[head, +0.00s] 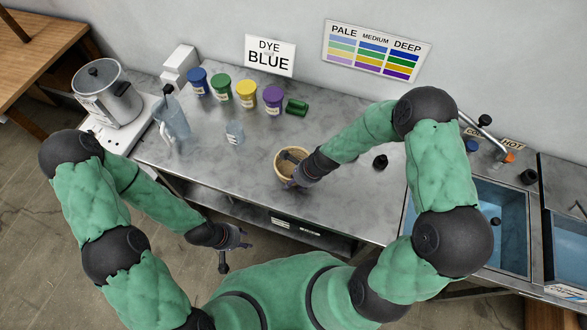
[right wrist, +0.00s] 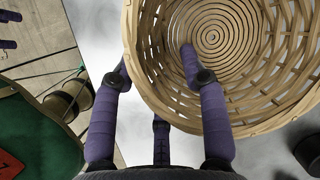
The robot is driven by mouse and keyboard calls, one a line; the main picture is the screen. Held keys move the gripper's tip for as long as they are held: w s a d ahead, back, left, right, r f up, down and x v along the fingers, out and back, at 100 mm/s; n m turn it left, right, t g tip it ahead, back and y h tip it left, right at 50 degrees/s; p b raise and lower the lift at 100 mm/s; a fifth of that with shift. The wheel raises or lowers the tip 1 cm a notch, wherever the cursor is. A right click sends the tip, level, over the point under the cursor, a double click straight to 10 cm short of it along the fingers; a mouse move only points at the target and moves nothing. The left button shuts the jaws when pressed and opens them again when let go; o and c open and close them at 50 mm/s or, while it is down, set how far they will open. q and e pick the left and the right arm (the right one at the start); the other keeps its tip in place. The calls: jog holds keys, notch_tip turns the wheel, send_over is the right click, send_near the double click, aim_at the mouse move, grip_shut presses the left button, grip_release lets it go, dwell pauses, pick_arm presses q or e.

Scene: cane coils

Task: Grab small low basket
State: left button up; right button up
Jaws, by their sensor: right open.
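The small low basket (head: 279,163), woven from pale cane, stands on the metal counter near its front edge. In the right wrist view the basket (right wrist: 268,112) fills the upper right, showing its coiled bottom and open-weave wall. My right gripper (head: 290,172) is at the basket. In the right wrist view its fingers (right wrist: 155,66) are apart; the right finger reaches over the basket's inside and the left finger is outside the rim, with the wall between them. My left gripper (head: 234,250) hangs in front of the counter, fingers spread, empty.
Blue, green, yellow and purple dye jars (head: 246,93) line the counter's back. A green cylinder (head: 297,107) lies beside them. A clear beaker (head: 235,132) and a pitcher (head: 171,120) stand to the left. A water-filled sink (head: 485,225) is at right. Counter (head: 215,165) left of the basket is clear.

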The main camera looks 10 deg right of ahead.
grip_shut()
jog(key=shift+r, duration=0.15)
